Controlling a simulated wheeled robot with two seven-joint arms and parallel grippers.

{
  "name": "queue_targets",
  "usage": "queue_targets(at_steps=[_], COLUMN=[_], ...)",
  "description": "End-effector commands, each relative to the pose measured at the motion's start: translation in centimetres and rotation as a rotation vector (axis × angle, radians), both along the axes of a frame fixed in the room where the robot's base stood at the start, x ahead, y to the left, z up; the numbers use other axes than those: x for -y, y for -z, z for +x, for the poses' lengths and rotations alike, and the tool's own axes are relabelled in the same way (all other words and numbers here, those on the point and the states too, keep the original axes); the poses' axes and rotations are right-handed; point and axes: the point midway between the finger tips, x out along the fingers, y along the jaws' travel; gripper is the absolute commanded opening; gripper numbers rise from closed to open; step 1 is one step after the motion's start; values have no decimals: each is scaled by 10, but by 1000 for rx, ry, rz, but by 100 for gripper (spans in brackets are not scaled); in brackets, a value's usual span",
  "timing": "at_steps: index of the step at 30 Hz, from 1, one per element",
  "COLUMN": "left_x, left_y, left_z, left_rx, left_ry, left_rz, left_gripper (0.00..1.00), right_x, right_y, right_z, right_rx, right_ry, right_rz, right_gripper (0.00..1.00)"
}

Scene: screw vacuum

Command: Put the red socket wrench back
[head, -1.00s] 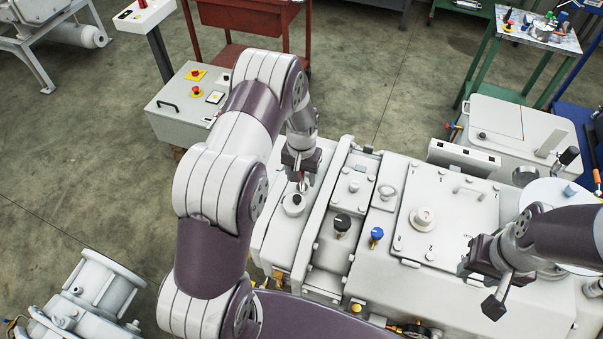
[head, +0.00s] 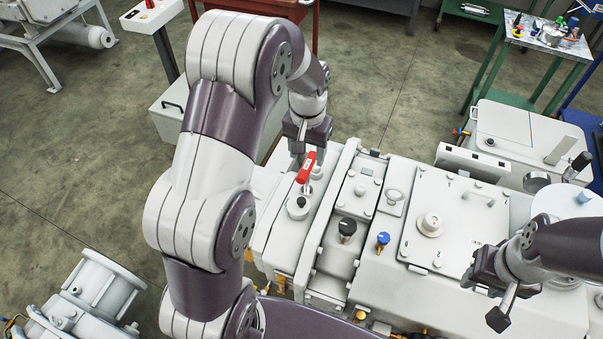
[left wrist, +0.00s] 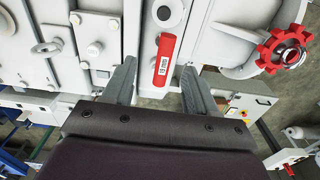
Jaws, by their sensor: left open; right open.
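The red socket wrench (head: 306,168) is at the left end of the pale grey machine, beside a round cap with a dark centre (head: 297,207). Its red handle, marked "19 mm", also shows in the left wrist view (left wrist: 165,60). What its lower end rests on or in is unclear. My left gripper (head: 302,148) is open just behind and above the wrench. In the left wrist view its two fingers (left wrist: 158,80) are spread, with the handle in line with the gap, close to the right finger and not clasped. My right gripper (head: 484,300) is open and empty over the machine's right part.
Black (head: 347,227) and blue (head: 382,239) knobs stick up from the machine right of the wrench. A grey control box (head: 170,115) stands behind my left arm. A red toothed ring (left wrist: 283,48) is at right in the left wrist view. A tool table (head: 545,40) stands at back right.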

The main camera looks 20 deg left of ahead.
Motion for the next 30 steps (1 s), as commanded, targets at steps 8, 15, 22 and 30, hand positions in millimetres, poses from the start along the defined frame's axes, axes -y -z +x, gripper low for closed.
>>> queue_targets(at_steps=[8, 15, 22, 30], left_x=[36, 39, 39, 39], left_y=[-24, -21, -21, -21], left_z=[-135, -160, -159, -159], left_rx=[90, 100, 98, 97], left_ry=[57, 64, 63, 63], left_rz=[-1, -3, -3, -3], left_gripper=[57, 57, 57, 57], right_x=[0, 0, 0, 0], right_y=[0, 0, 0, 0], right_z=[0, 0, 0, 0], right_rx=[0, 0, 0, 0], right_ry=[0, 0, 0, 0], right_rz=[0, 0, 0, 0], right_gripper=[43, 43, 43, 43])
